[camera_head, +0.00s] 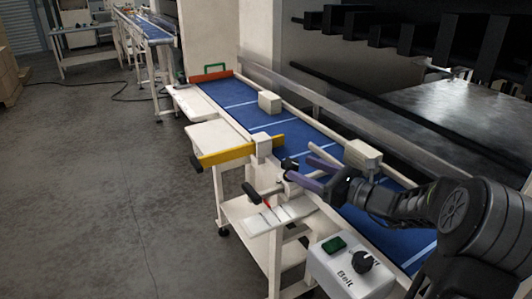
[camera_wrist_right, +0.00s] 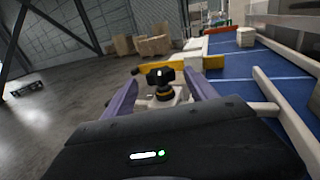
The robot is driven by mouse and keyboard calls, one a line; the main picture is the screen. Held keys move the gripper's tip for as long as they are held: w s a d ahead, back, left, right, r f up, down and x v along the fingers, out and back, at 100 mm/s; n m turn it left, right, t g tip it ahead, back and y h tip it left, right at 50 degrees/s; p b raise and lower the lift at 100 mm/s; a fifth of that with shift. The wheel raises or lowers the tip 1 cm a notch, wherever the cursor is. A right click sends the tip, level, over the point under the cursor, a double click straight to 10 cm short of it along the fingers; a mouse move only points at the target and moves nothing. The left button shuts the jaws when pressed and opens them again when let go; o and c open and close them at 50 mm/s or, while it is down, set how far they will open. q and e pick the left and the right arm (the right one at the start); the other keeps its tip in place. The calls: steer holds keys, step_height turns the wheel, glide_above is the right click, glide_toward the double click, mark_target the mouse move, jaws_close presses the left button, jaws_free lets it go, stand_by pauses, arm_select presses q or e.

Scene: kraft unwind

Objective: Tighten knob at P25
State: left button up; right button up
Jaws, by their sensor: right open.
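A black knob (camera_wrist_right: 160,76) on a dark and brass-coloured stem stands in the middle of the right wrist view, on a pale mount. It also shows in the head view (camera_head: 289,164), close to the fingertips. My right gripper (camera_head: 300,168) has purple fingers and reaches in from the right over the belt's near edge. In the right wrist view the open fingers (camera_wrist_right: 160,82) lie to either side of the knob, with gaps visible. I cannot tell whether the knob is level with the tips. No P25 label is readable. My left gripper is not in view.
The blue conveyor (camera_head: 245,113) carries a pale box (camera_head: 269,102). A yellow bar (camera_head: 240,150) crosses its near side. A black-handled lever (camera_head: 251,192) sits below the knob. A white control box (camera_head: 340,275) marked Belt stands nearest.

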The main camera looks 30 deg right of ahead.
mark_target(284, 160)
steer(key=shift+s+d, duration=0.1)
steer(key=shift+s, duration=0.2)
steer(key=p+x, duration=0.1)
steer(key=x, duration=0.7)
steer(key=shift+p, duration=0.3)
steer(key=shift+c, duration=0.6)
steer(key=c, duration=1.3)
steer(key=shift+o, duration=0.2)
steer(key=shift+f, duration=0.1)
